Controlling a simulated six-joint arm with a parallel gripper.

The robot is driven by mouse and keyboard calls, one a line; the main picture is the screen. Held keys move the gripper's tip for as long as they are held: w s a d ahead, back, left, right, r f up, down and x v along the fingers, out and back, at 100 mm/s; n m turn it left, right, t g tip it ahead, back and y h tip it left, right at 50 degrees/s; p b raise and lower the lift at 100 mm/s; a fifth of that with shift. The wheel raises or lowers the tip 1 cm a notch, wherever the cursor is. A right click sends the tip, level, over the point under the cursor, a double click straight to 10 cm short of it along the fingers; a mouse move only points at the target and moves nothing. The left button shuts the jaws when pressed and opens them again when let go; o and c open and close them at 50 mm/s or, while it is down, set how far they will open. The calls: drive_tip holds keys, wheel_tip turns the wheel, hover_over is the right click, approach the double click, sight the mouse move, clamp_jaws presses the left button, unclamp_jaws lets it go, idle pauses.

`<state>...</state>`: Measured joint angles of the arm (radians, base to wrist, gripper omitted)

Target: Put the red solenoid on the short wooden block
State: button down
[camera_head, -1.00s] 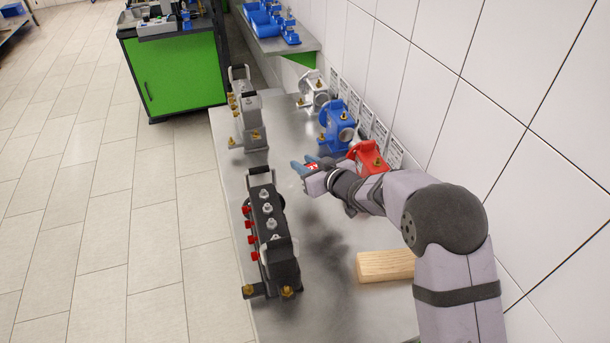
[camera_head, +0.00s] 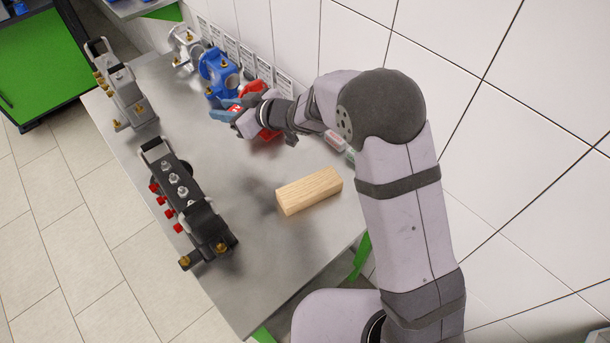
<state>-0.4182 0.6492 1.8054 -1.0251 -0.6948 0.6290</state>
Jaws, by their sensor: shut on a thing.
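My gripper (camera_head: 224,113), with blue fingers, is shut above the metal bench, in front of the blue pump and the red pump. A small red piece with a white mark, apparently the red solenoid (camera_head: 236,107), shows at the fingers; most of it is hidden. A light wooden block (camera_head: 309,190) lies flat on the bench, nearer than my gripper and to its right. Its top is bare. It is the only wooden block in view.
A black valve manifold (camera_head: 185,205) with several red knobs stands along the bench's left edge, a grey one (camera_head: 125,93) behind it. The blue pump (camera_head: 218,73), a silver pump (camera_head: 186,47) and the red pump (camera_head: 267,133) line the wall. The metal bench (camera_head: 245,240) around the block is clear.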

drive_tip(key=s+d+r+p, duration=0.2)
drive_tip(key=s+d+p, duration=0.15)
drive_tip(key=d, duration=0.75)
wheel_tip(320, 180, up, 3)
drive_tip(key=n+g+y+p, duration=0.1)
drive_tip(key=g+p, duration=0.1)
hover_over(298, 181)
drive_tip(key=shift+t, duration=0.3)
drive_tip(key=shift+w+f, duration=0.1)
drive_tip(key=shift+f, duration=5.1)
drive_tip(key=shift+f, duration=0.2)
drive_tip(key=c, duration=1.4)
unclamp_jaws()
drive_tip(key=shift+r, duration=0.15)
